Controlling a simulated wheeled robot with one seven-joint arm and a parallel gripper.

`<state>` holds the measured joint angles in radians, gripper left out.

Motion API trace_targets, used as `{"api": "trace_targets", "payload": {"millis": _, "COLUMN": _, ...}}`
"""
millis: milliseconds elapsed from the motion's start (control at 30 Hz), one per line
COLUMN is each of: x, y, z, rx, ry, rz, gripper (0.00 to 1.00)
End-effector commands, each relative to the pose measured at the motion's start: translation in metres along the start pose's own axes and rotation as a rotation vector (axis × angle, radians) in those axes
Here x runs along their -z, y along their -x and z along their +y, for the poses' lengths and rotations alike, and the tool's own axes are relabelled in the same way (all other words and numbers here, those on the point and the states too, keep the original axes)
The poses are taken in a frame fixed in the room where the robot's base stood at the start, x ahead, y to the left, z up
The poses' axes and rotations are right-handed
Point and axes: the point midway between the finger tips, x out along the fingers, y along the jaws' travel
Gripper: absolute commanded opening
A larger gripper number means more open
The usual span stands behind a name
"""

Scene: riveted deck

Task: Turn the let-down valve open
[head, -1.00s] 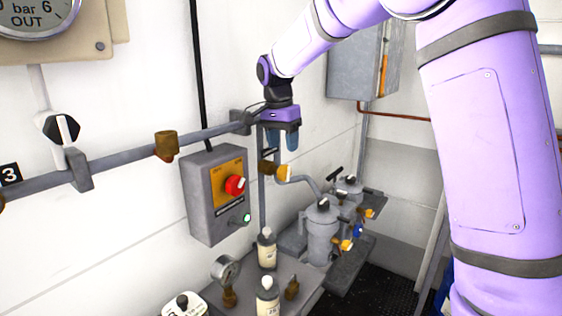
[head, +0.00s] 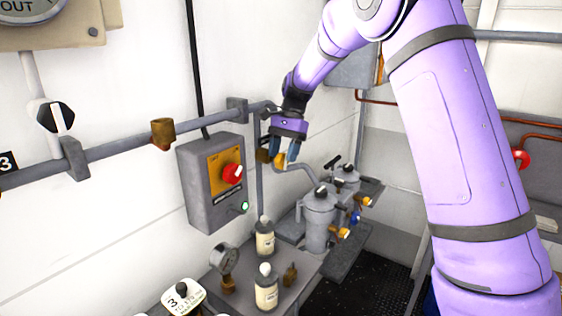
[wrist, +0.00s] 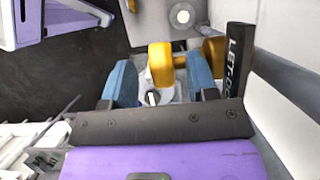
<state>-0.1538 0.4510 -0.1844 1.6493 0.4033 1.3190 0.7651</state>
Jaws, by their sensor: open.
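The let-down valve shows as a brass body with a yellow-orange knob (head: 280,161) on the vertical pipe by the wall. In the wrist view the knob (wrist: 160,66) lies between my two blue fingertips, with its brass body (wrist: 213,52) to the right, partly hidden by a finger. A black label (wrist: 238,60) beginning "LET-D" stands beside the right finger. My gripper (head: 281,149) is open, pointing down, with its fingers on either side of the knob. It also shows in the wrist view (wrist: 162,76). I cannot tell whether a finger touches the knob.
A grey control box (head: 214,182) with a red knob hangs left of the valve. Grey filter pots (head: 319,215) stand to the right below. Two bottles (head: 265,238) and a gauge (head: 224,260) are on the bench in front. A horizontal pipe (head: 110,151) runs along the wall.

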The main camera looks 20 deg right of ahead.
Motion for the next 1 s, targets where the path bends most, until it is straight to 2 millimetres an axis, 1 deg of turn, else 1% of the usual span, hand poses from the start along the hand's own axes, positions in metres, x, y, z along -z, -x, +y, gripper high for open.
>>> {"api": "trace_targets", "payload": {"millis": 33, "x": 0.000, "y": -0.008, "z": 0.000, "rx": -0.002, "ry": 0.000, "rz": -0.001, "gripper": 0.53}}
{"api": "trace_targets", "payload": {"millis": 200, "x": 0.000, "y": -0.022, "z": 0.000, "rx": -0.001, "ry": 0.000, "rz": -0.001, "gripper": 0.53}}
{"api": "trace_targets", "payload": {"millis": 333, "x": 0.000, "y": -0.026, "z": 0.000, "rx": 0.000, "ry": 0.001, "rz": 0.000, "gripper": 0.53}}
{"api": "trace_targets", "payload": {"millis": 567, "x": 0.000, "y": -0.027, "z": 0.000, "rx": 0.000, "ry": 0.000, "rz": 0.000, "gripper": 0.53}}
{"api": "trace_targets", "payload": {"millis": 667, "x": 0.000, "y": -0.027, "z": 0.000, "rx": 0.000, "ry": 0.000, "rz": 0.000, "gripper": 0.33}}
{"api": "trace_targets", "payload": {"millis": 700, "x": 0.000, "y": -0.026, "z": 0.000, "rx": 0.000, "ry": 0.000, "rz": 0.001, "gripper": 0.23}}
{"api": "trace_targets", "payload": {"millis": 800, "x": 0.000, "y": -0.026, "z": 0.000, "rx": 0.000, "ry": 0.000, "rz": 0.001, "gripper": 0.04}}
{"api": "trace_targets", "payload": {"millis": 900, "x": 0.000, "y": -0.026, "z": 0.000, "rx": 0.000, "ry": 0.001, "rz": 0.005, "gripper": 0.04}}
{"api": "trace_targets", "payload": {"millis": 1000, "x": -0.001, "y": -0.027, "z": 0.000, "rx": -0.001, "ry": 0.002, "rz": 0.049, "gripper": 0.04}}
